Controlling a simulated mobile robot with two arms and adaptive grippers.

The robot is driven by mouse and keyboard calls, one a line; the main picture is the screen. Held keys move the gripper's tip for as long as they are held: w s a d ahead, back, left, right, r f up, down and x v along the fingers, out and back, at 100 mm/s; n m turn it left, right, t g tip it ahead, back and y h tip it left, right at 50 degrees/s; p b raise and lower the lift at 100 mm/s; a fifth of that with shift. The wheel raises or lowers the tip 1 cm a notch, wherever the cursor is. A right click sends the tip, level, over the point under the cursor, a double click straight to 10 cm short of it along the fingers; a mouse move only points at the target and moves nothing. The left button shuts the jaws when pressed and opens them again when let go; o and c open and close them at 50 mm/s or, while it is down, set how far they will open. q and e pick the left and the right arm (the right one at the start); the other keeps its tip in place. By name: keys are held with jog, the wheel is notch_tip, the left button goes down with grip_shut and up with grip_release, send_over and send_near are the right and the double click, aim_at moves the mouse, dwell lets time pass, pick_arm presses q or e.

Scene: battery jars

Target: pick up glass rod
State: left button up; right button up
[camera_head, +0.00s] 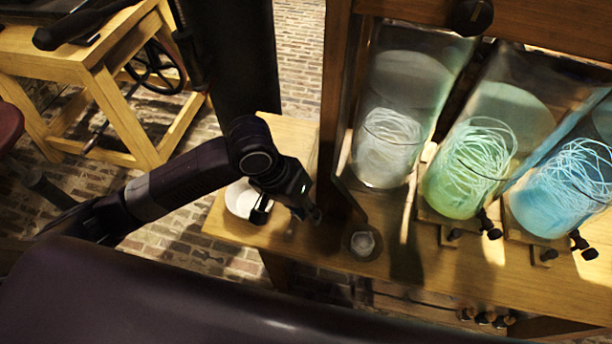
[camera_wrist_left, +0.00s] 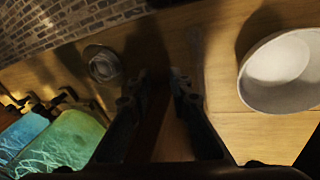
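My left gripper (camera_head: 287,212) is over the left end of the wooden bench, beside a white bowl (camera_head: 241,199). In the left wrist view its two fingers (camera_wrist_left: 154,85) are apart, with bare, shadowed wood between them and nothing held. The bowl is to the right of the fingers there (camera_wrist_left: 282,72). I cannot make out a glass rod clearly. A faint, thin streak on the wood just beyond the right fingertip in the wrist view could be it, but I cannot tell. My right gripper is not in view.
A small glass dish (camera_head: 363,243) stands near the bench's front edge. Glass jars with white (camera_head: 385,150), green (camera_head: 465,170) and blue (camera_head: 565,190) contents stand at the right in a wooden frame (camera_head: 336,75). The frame's dark post is close to the gripper.

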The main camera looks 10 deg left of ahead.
aim_at(293, 216)
pick_arm(q)
jog(key=w+a+r+n+g+y, duration=0.1)
jog(key=w+a+n, duration=0.1)
jog(key=a, duration=0.3)
jog(key=x, duration=0.7)
jog(key=shift+w+a+f, duration=0.15)
jog(key=shift+a, duration=0.2)
grip_shut()
